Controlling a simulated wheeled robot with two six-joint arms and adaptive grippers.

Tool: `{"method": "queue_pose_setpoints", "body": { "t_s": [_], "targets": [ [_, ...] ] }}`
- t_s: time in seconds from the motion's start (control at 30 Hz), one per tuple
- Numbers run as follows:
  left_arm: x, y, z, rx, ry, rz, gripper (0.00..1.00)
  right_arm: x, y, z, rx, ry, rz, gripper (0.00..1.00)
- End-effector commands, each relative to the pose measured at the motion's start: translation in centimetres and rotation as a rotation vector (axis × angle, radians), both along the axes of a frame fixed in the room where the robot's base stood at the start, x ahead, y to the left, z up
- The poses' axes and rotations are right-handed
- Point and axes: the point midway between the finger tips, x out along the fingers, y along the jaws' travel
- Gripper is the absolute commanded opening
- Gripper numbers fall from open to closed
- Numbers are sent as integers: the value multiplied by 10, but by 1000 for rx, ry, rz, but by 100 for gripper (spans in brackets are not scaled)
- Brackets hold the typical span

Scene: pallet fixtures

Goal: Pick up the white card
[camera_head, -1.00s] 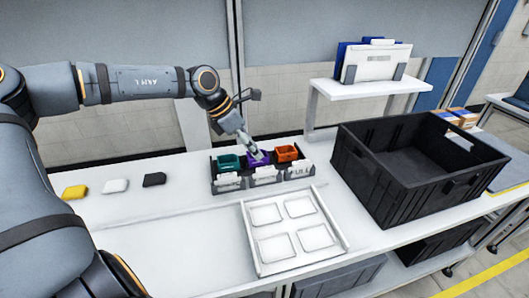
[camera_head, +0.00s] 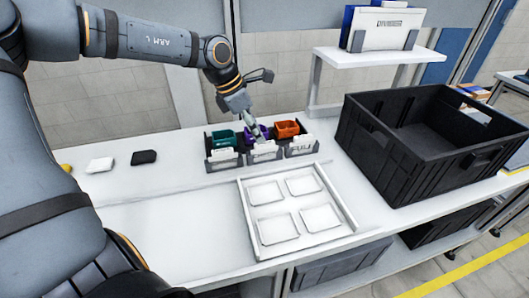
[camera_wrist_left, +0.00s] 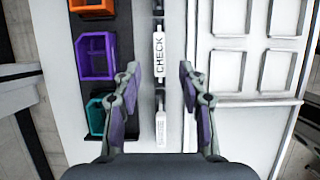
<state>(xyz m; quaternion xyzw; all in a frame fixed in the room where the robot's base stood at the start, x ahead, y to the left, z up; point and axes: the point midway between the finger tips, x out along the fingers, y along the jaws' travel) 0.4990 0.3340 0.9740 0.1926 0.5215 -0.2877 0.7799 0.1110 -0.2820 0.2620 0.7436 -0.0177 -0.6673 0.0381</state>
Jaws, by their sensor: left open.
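My left gripper (camera_head: 257,136) is above the middle of a dark rack (camera_head: 210,143) and reaches down towards it. In the left wrist view the left gripper (camera_wrist_left: 158,72) is open, with a white card marked CHECK (camera_wrist_left: 159,55) between its fingers and not gripped. In the head view this middle card (camera_head: 263,152) is partly behind the gripper. Other white cards stand at the left (camera_head: 222,154) and right (camera_head: 300,147) of the rack. Teal (camera_head: 222,138), purple (camera_head: 249,135) and orange (camera_head: 287,129) bins sit behind them. My right gripper is out of view.
A white tray (camera_head: 252,228) with several square recesses lies in front of the rack. A large black crate (camera_head: 400,178) stands to the right. White (camera_head: 100,165) and black (camera_head: 144,157) blocks lie at the left. A raised shelf (camera_head: 375,55) stands behind.

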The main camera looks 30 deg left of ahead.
Motion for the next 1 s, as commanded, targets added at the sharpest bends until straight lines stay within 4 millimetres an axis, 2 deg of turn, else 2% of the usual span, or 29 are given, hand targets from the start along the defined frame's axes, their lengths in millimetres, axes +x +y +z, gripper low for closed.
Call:
{"method": "queue_pose_setpoints", "body": {
  "t_s": [0.07, 0.33, 0.6, 0.9, 1.0],
  "targets": [
    [1, -1, -4, 1, 2, 0, 42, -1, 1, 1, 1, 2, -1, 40],
    [14, -11, -44, 0, 4, 0, 42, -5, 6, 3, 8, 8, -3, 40],
    [16, -13, -48, -1, -1, 1, 42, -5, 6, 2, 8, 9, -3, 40],
    [16, -13, -48, -1, -1, 1, 1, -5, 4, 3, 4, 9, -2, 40],
    [16, -13, -47, -1, -1, 1, 0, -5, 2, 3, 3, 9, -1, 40]
  ]
}}
